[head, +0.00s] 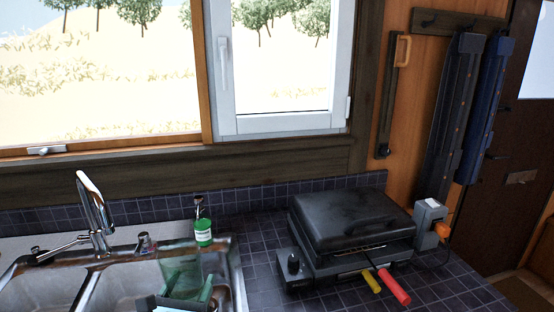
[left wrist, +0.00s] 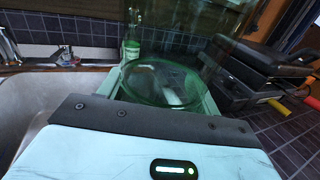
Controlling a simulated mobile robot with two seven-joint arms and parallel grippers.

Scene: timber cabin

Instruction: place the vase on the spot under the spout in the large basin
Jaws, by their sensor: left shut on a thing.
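The vase (head: 181,268) is clear green glass, and in the left wrist view it fills the upper middle (left wrist: 168,78). My left gripper (head: 187,290) is shut on it, with a finger on either side. In the head view the vase appears in front of the right-hand basin (head: 120,284); its height above the basin floor cannot be told. The chrome spout (head: 91,203) stands behind the sink, left of the vase and apart from it. Another basin (head: 40,290) is cut off at lower left. The spot under the spout cannot be made out. My right gripper is not in view.
A green soap bottle (head: 203,233) stands close behind the vase at the sink's back edge. A black grill (head: 350,225) with red- and yellow-handled tools (head: 393,286) stands on the tiled counter to the right. The window (head: 275,80) is behind.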

